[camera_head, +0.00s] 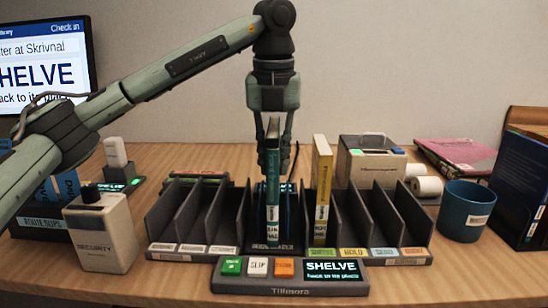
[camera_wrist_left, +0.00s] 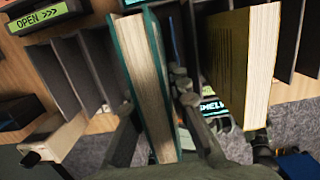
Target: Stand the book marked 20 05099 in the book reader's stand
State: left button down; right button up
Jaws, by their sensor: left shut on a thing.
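My left gripper (camera_head: 273,118) comes down from above and is shut on a teal book (camera_head: 273,190), gripped near its top. The book is upright, spine towards the head camera, with a white spine label too small to read surely. It is in front of or within the middle bay of the dark slotted rack (camera_head: 258,249); I cannot tell whether its foot rests there. In the left wrist view the teal book (camera_wrist_left: 147,80) shows its pages between the fingers. Which part is the book reader's stand is not clear.
A yellow book (camera_head: 321,190) stands just right of the teal one. Dark dividers flank both. A panel (camera_head: 290,286) with buttons and a SHELVE screen lies in front. A security box (camera_head: 104,232) stands left; a blue cup (camera_head: 465,212) and blue books (camera_head: 522,185) stand right.

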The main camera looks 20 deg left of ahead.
pick_arm(q)
jog(key=shift+f, duration=0.1)
jog(key=c, duration=1.4)
grip_release()
jog(key=shift+o, duration=0.2)
jog(key=r, duration=0.4)
jog(key=s+r, duration=0.1)
jog(key=r, duration=0.7)
jog(key=shift+s+d, duration=0.2)
